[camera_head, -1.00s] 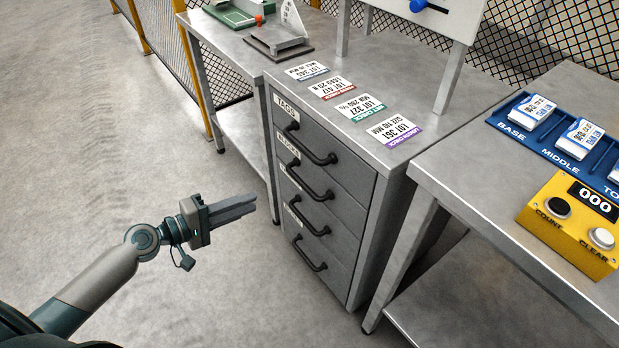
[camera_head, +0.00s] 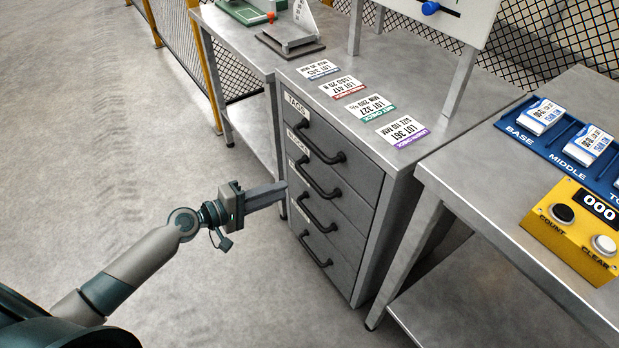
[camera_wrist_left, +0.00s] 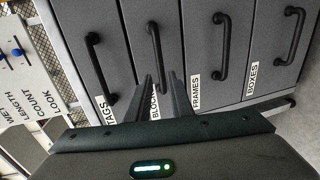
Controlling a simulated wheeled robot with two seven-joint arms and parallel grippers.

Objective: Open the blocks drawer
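The blocks drawer is the second from the top in a grey cabinet, and it is shut. Its label (camera_head: 298,143) and black bar handle (camera_head: 320,182) show in the head view. In the wrist view the blocks handle (camera_wrist_left: 156,50) lies just beyond my fingertips, with the label (camera_wrist_left: 156,103) partly visible between the fingers. My left gripper (camera_head: 284,188) points at the cabinet's front near its left edge. In the wrist view the left gripper (camera_wrist_left: 160,80) is open, with a narrow gap and nothing between its fingers. Contact cannot be told. My right gripper is not in view.
The tags drawer handle (camera_head: 315,145) is above; the frames handle (camera_wrist_left: 227,48) and boxes handle (camera_wrist_left: 290,36) are below, all on shut drawers. A steel bench (camera_head: 470,190) with a yellow counter box (camera_head: 572,225) stands right. The floor before the cabinet is clear.

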